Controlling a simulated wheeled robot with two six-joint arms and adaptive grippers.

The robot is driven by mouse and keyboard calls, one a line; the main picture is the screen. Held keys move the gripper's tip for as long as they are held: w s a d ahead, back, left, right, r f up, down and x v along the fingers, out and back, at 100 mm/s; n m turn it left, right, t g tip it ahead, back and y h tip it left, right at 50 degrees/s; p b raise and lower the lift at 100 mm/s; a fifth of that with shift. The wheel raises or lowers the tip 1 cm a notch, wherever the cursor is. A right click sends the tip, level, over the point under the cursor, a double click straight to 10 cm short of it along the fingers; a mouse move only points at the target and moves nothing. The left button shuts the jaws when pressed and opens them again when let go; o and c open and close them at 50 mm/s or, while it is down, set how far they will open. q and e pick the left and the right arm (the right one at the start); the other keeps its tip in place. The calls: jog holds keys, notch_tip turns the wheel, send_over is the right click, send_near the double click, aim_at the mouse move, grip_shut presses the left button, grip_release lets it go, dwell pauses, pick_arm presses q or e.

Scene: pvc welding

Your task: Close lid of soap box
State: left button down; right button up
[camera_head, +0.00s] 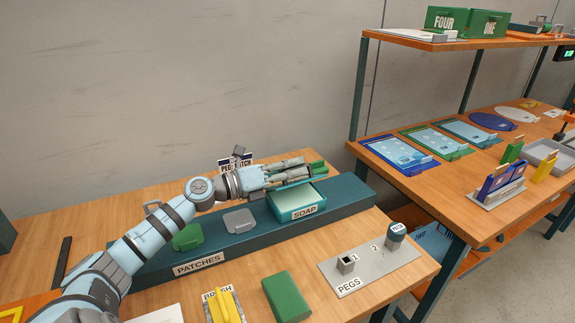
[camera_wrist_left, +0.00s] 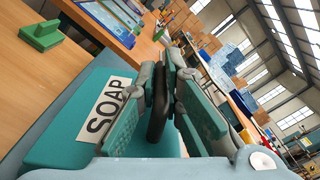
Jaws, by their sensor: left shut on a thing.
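The soap box (camera_head: 298,204) is a teal box with a pale inside, set in the long dark teal block behind the SOAP label (camera_head: 305,213). The label also shows in the wrist view (camera_wrist_left: 106,108). The box stands open. My left gripper (camera_head: 306,170) reaches in from the left and lies level just above the box's back edge. Its fingers are shut on what seems to be the raised lid, mostly hidden by the fingers. In the wrist view the teal fingers (camera_wrist_left: 165,105) close around a dark, thin edge. My right gripper is out of view.
Green (camera_head: 188,237) and grey (camera_head: 239,220) patches sit left of the box. A PEGS plate (camera_head: 370,264) with a grey peg (camera_head: 396,235), a green block (camera_head: 286,297) and a yellow brush (camera_head: 225,305) lie in front. A shelved bench stands at right.

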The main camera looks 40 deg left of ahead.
aim_at(299, 182)
pick_arm(q)
jog(key=d+f+m+b, duration=0.1)
jog(key=m, duration=0.1)
jog(key=s+d+f+m, duration=0.1)
jog(key=shift+f+m+b, duration=0.1)
jog(key=shift+m+b, duration=0.25)
jog(key=shift+m, duration=0.05)
jog(key=shift+s+d+f, duration=0.15)
jog(key=shift+d+f, duration=0.05)
jog(key=shift+f, duration=0.15)
jog(key=shift+d+f, duration=0.1)
